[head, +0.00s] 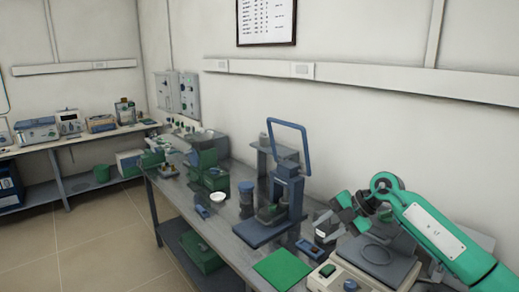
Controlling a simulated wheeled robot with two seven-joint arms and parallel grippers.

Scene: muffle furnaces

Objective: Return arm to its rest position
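My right arm (437,232), green with a white panel, reaches in from the right edge over the bench. Its dark gripper (346,214) is above the right part of the bench, close to a balance-like device. The fingers are small and dark here, so I cannot tell whether they are open or shut or whether anything is between them. My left gripper is not in view.
The long grey bench (226,238) carries a blue press-like device (284,200), a green mat (283,268), a white bowl (218,198) and a balance-like device (347,278) under my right arm. A second bench (75,143) stands at the left wall. The floor (105,250) at left is clear.

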